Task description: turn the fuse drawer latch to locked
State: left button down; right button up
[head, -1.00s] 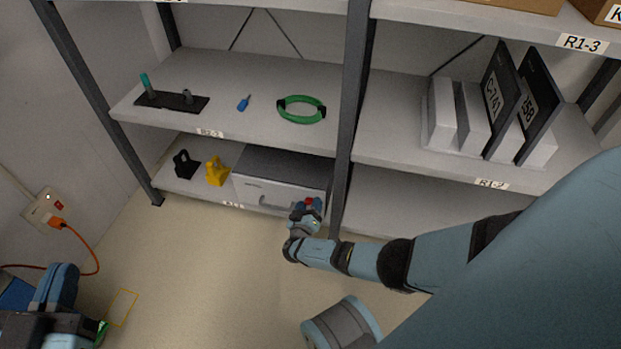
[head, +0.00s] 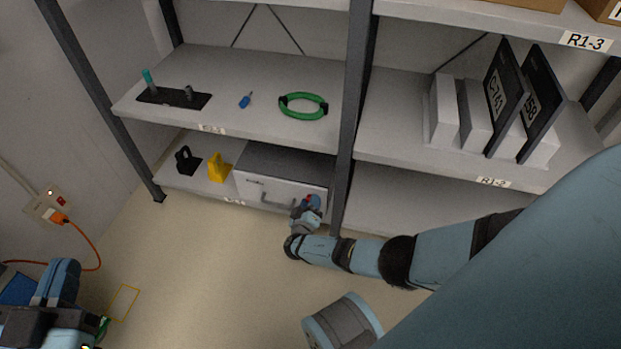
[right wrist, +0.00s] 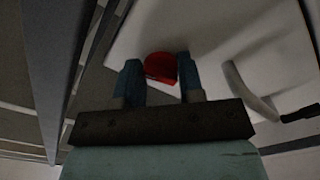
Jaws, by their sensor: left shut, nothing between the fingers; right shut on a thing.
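The fuse drawer is a light grey box front (head: 262,189) with a bar handle (head: 278,202), on the lowest shelf. Its latch is a red knob (right wrist: 161,68) at the drawer's right end; in the head view little of it shows past my gripper. My right gripper (head: 311,201) is at the drawer front, and the right wrist view shows its blue fingers (right wrist: 161,82) shut on the red latch, one on each side. The latch's locked or unlocked marking cannot be read. My left gripper (head: 92,340) is low at the left picture edge, far from the drawer, its fingertips mostly out of sight.
A black padlock-like piece (head: 186,161) and a yellow one (head: 219,168) stand left of the drawer. A dark shelf post (head: 350,120) rises close to the right of it. A green ring (head: 303,106) lies on the shelf above.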

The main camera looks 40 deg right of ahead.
jog(key=shift+r+n, duration=0.2)
jog(key=shift+n, duration=7.7)
jog(key=o, duration=0.9)
jog(key=shift+s, duration=0.1)
